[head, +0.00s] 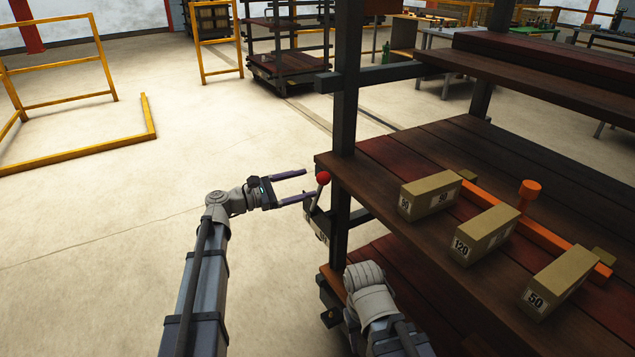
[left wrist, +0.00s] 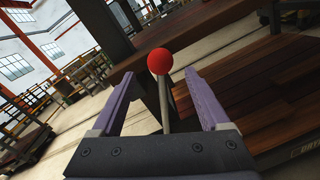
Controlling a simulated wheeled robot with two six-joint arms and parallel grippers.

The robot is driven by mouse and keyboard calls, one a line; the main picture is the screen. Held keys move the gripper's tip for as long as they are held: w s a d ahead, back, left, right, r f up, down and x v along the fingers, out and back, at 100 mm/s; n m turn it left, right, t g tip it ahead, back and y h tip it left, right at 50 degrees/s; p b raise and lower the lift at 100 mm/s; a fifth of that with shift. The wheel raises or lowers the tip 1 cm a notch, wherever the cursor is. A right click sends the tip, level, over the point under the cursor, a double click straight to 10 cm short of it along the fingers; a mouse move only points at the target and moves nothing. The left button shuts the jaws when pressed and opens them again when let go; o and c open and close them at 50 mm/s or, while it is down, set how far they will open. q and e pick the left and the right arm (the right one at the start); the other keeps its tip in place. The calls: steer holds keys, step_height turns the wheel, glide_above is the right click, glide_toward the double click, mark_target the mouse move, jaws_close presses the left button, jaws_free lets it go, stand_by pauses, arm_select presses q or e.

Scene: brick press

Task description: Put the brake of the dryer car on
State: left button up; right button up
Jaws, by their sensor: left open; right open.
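The dryer car (head: 470,240) is a dark frame with reddish-brown wooden decks at the right of the head view. Its brake lever has a red ball knob (head: 323,177) on a thin shaft beside the near corner post. My left gripper (head: 307,185) is open, its two purple fingers pointing at the lever. In the left wrist view the red knob (left wrist: 160,61) and the grey shaft (left wrist: 165,105) show between the spread fingers, with gaps on both sides. My right arm shows at the bottom of the head view by the lower deck; its gripper fingers are out of sight.
Boxes marked 90 (head: 430,194), 120 (head: 485,235) and 50 (head: 558,281) sit on the deck with an orange bar (head: 540,235). The car's dark post (head: 345,110) stands just behind the lever. The floor to the left is clear up to yellow rails (head: 80,150).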

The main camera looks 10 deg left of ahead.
arm_select(q)
steer(key=shift+x, duration=2.4)
steer(key=shift+c, duration=0.4)
jaws_close()
